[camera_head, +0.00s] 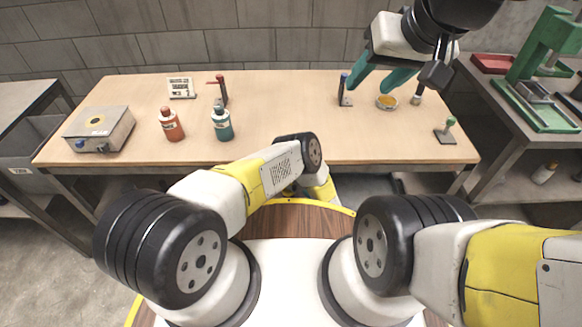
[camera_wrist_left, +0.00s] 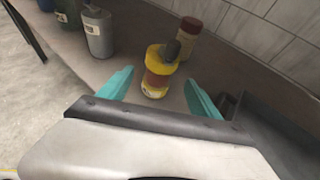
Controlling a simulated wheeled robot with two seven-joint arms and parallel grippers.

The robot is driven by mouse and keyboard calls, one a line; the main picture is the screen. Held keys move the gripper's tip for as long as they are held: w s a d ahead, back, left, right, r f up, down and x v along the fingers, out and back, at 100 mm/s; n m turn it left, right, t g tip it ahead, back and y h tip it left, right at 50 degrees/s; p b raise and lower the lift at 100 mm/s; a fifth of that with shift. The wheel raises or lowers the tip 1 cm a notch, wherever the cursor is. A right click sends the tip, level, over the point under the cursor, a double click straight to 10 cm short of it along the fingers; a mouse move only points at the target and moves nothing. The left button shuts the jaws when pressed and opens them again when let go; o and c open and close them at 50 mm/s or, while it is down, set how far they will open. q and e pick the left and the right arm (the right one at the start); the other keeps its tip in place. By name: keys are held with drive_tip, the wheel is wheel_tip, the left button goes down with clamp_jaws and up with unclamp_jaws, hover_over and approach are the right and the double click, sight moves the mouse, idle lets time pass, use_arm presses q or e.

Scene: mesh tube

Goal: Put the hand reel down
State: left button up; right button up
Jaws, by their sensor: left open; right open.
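The hand reel (camera_wrist_left: 157,72) shows in the left wrist view as a yellow-flanged spool with a brown middle and a dark part on top. It stands upright on a grey-brown surface. My left gripper (camera_wrist_left: 159,84) is open, with one teal finger on either side of the reel. I see space between the fingers and the reel. In the head view the left gripper and the reel are hidden. My right gripper (camera_head: 370,87) is open and empty, pointing down over the back right of the wooden worktable (camera_head: 290,97).
The left wrist view shows a grey bottle (camera_wrist_left: 97,32), a reddish-brown jar (camera_wrist_left: 190,38) close behind the reel, and a wall. On the worktable stand a box (camera_head: 112,137), orange bottle (camera_head: 171,127), teal bottle (camera_head: 222,126) and dish (camera_head: 387,103). Its middle is clear.

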use_arm(q)
drive_tip(key=v, duration=0.5)
idle(0.4)
